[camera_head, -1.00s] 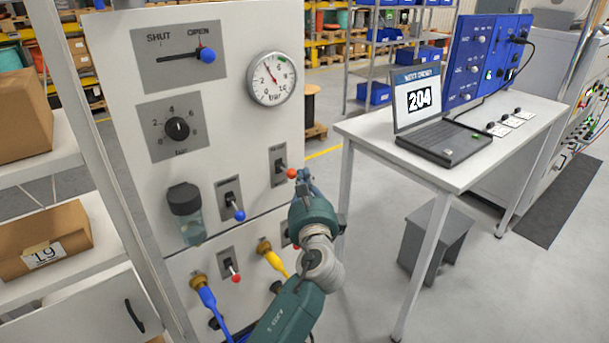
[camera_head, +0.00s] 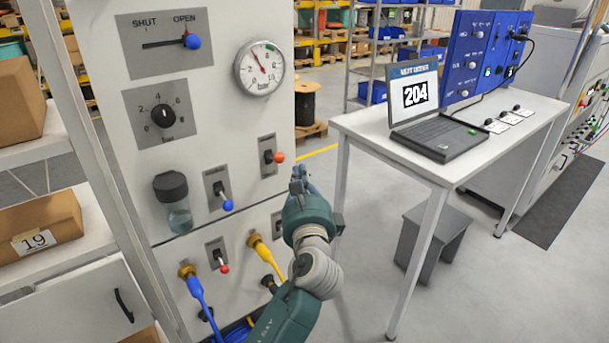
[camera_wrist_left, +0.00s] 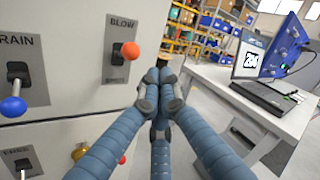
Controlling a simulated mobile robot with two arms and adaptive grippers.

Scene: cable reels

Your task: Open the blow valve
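The blow valve is a small toggle with an orange knob (camera_head: 278,157) on a grey plate at the right edge of the white panel (camera_head: 225,130). In the left wrist view its knob (camera_wrist_left: 130,50) sits below the label BLOW, and the lever sticks out from the plate. The lower label is partly hidden. My left gripper (camera_head: 298,176) is just right of and below the knob, apart from it. In the left wrist view its fingers (camera_wrist_left: 160,88) are together with nothing visible between them. My right gripper is not in view.
The drain lever with a blue knob (camera_head: 228,205) and a red-knobbed lever (camera_head: 224,268) are nearby. A gauge (camera_head: 259,68) and a SHUT/OPEN lever (camera_head: 193,41) are above. A table (camera_head: 360,130) with a laptop (camera_head: 440,140) stands right. Blue (camera_head: 200,295) and yellow hoses hang below.

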